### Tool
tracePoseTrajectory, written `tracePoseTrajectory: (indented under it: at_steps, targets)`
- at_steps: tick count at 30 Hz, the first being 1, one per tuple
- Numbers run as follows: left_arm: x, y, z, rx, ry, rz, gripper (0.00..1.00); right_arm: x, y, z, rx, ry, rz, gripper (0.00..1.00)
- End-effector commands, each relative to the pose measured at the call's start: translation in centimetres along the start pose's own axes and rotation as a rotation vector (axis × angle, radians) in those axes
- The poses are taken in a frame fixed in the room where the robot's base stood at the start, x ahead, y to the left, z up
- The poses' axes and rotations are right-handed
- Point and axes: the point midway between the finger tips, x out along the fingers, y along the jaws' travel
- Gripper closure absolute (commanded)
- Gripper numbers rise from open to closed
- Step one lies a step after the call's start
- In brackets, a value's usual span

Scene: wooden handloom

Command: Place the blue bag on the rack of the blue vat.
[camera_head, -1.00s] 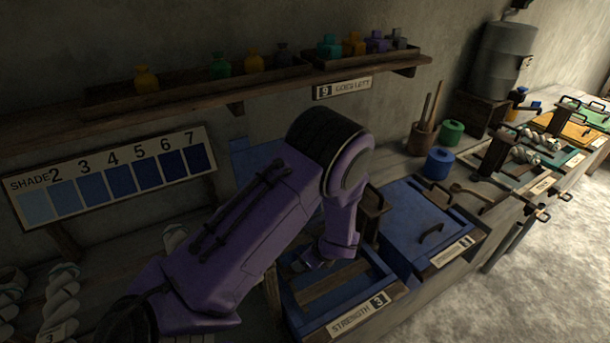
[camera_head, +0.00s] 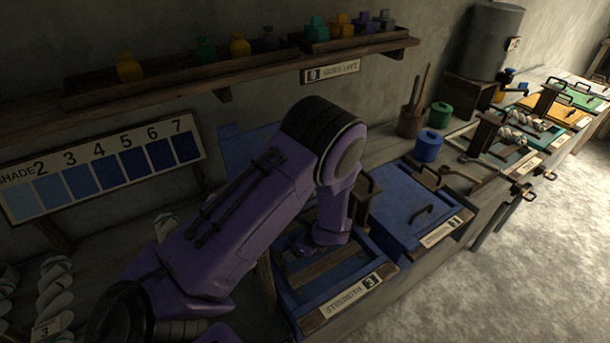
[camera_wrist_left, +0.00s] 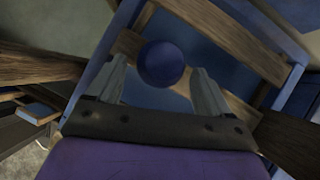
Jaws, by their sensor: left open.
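The blue vat (camera_head: 385,275) stands open at lower centre in the head view, with a "STRENGTH 3" label on its front edge. Wooden slats, its rack (camera_head: 316,270), lie across the opening; a slat (camera_wrist_left: 228,35) also shows in the left wrist view. A round dark blue thing, apparently the blue bag (camera_wrist_left: 162,63), appears at the slats between my left fingertips. My left gripper (camera_wrist_left: 160,72) is open, with a gap on each side of the bag. My right gripper is out of view.
A closed blue vat (camera_head: 408,208) adjoins on the right, with a blue jar (camera_head: 428,147) and green jar (camera_head: 441,114) behind it. A shade board (camera_head: 103,170) and a shelf (camera_head: 230,80) line the wall. Twisted skeins (camera_head: 55,295) hang at lower left.

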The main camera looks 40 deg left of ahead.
Motion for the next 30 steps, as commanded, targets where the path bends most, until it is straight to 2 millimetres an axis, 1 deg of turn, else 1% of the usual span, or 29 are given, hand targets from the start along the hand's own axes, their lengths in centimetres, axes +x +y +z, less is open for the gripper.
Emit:
tracePoseTrajectory:
  at_steps: [3,9,12,15,19,26,28,29,30]
  targets:
    - [-2.8,-0.2,-0.1,-0.004,0.004,-0.007,0.20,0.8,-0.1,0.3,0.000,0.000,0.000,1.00]
    - [-7.9,-0.1,-0.1,-0.003,0.003,-0.005,0.20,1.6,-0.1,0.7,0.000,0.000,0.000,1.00]
    - [-9.7,-0.1,-0.1,-0.003,0.002,-0.004,0.20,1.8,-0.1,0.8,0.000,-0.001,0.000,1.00]
    - [-10.8,0.0,-0.1,-0.001,0.002,-0.003,0.20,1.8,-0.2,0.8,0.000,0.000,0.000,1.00]
    - [-11.2,0.0,0.0,0.000,0.001,-0.001,0.20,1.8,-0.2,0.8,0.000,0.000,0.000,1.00]
    - [-11.1,0.1,-0.1,0.015,-0.002,0.000,0.20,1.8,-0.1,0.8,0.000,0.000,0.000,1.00]
    - [-10.7,0.6,-0.1,0.105,-0.021,0.001,0.20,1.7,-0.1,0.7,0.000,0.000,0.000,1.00]
    - [-10.4,0.9,-0.2,0.178,-0.035,0.003,0.20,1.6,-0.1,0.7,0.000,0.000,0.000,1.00]
    - [-9.9,1.6,-0.4,0.311,-0.060,0.006,0.20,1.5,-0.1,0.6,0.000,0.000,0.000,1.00]
